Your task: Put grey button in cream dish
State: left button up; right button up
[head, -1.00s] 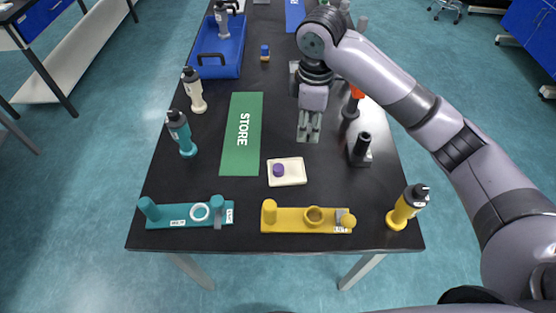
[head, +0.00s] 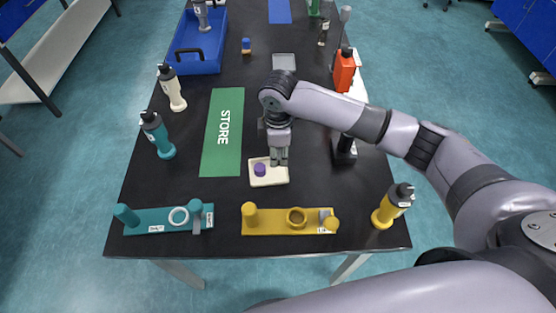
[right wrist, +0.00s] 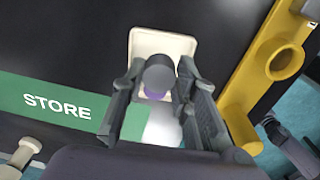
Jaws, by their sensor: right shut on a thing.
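The cream dish (head: 270,180) lies on the black table, right of the green STORE mat, with a purple button (head: 260,169) in it. In the right wrist view, the dish (right wrist: 146,42) is beyond my fingers, and the purple button (right wrist: 154,94) is partly covered. My right gripper (head: 279,160) is over the dish's far edge, pointing down. It is shut on the grey button (right wrist: 159,72), which shows between the fingers in the right wrist view. I cannot tell whether the grey button touches the dish. My left gripper is not in view.
A teal holder (head: 155,220) and a yellow holder (head: 270,220) stand along the front edge. The green mat (head: 221,155) lies left of the dish. A yellow bottle (head: 390,208), an orange bottle (head: 343,72) and a black stand (head: 345,150) are on the right.

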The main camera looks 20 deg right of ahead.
jog(key=shift+f, duration=2.35)
jog(key=shift+f, duration=0.1)
jog(key=o, duration=1)
jog(key=r, duration=1.2)
jog(key=shift+s+a+r+b, duration=0.1)
jog(key=shift+s+r+b, duration=0.1)
jog(key=shift+b, duration=0.1)
